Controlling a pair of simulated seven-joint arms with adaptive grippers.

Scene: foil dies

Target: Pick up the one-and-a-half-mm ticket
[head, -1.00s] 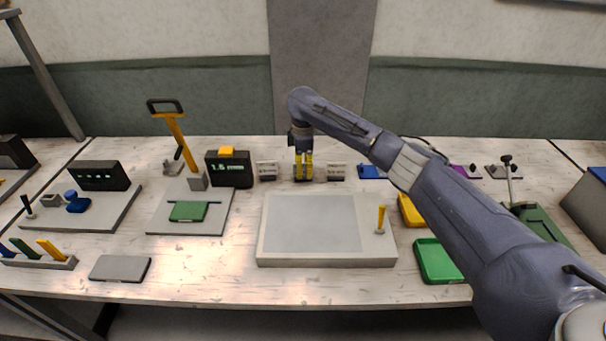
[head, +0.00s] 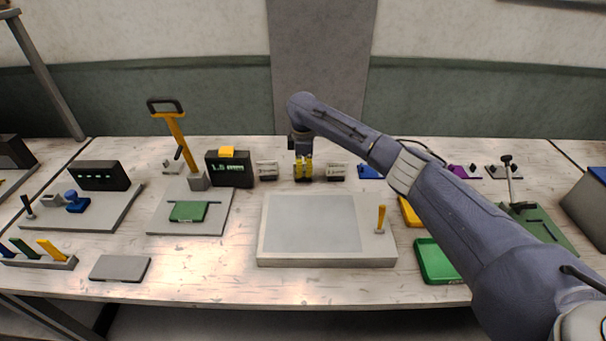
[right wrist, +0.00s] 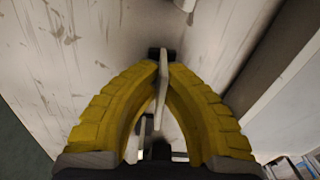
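My right gripper (head: 303,175) points down at the back of the table, between two small pale ticket stands, one on its left (head: 267,170) and one on its right (head: 336,172). In the right wrist view its yellow fingers (right wrist: 163,68) close in on both sides of a thin pale upright ticket (right wrist: 162,95), and the tips appear to touch it. The ticket's marking cannot be read, and the fingers hide it in the head view. My left gripper is not in view.
A black display (head: 229,170) with green digits stands left of the stands. In front is a wide grey plate (head: 325,260) with a yellow-handled peg (head: 381,218). A green tray (head: 437,262) lies below my right arm. A yellow-handled press (head: 178,140) stands at left.

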